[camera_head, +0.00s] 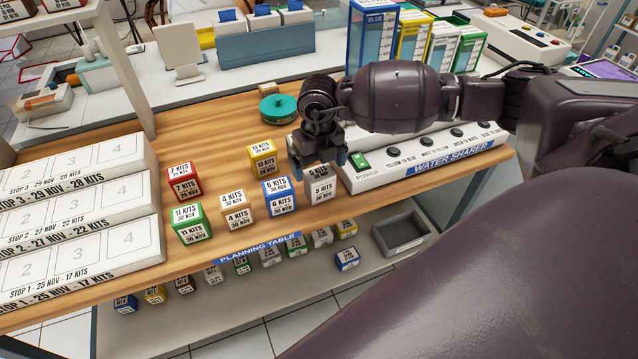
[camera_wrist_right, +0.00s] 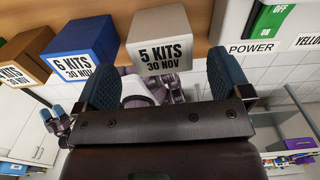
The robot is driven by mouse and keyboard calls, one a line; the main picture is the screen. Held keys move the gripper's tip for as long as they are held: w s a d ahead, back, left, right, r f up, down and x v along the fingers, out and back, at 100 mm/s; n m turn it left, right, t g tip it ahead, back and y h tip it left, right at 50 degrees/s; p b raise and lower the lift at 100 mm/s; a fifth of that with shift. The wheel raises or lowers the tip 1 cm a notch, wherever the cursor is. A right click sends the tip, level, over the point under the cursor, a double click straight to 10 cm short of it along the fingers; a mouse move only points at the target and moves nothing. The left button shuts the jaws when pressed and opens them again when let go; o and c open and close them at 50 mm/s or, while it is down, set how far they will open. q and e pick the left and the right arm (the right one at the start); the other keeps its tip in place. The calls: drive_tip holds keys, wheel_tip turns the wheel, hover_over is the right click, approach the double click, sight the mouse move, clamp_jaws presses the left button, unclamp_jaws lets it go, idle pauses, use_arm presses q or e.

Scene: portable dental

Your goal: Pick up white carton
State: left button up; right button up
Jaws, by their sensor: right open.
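The white carton (camera_head: 321,189), marked 5 KITS 30 NOV, stands on the wooden planning table beside the white power panel. My right gripper (camera_head: 318,163) is over it from behind and hides part of its top. In the right wrist view, the white carton (camera_wrist_right: 160,52) shows between and beyond the two blue fingertips of my right gripper (camera_wrist_right: 163,78), which are spread wide and empty. I cannot tell whether the fingers reach around its sides.
A blue carton (camera_head: 279,197) marked 6 KITS stands close left of the white one; it also shows in the wrist view (camera_wrist_right: 78,52). Brown (camera_head: 237,208), yellow (camera_head: 262,155), green (camera_head: 190,223) and red (camera_head: 184,182) cartons stand further left. The power panel (camera_head: 362,180) is close right.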

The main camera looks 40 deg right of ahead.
sight(319, 173)
wheel_tip(319, 173, down, 5)
drive_tip(key=shift+d, duration=0.1)
drive_tip(key=shift+c, duration=0.2)
drive_tip(key=c, duration=1)
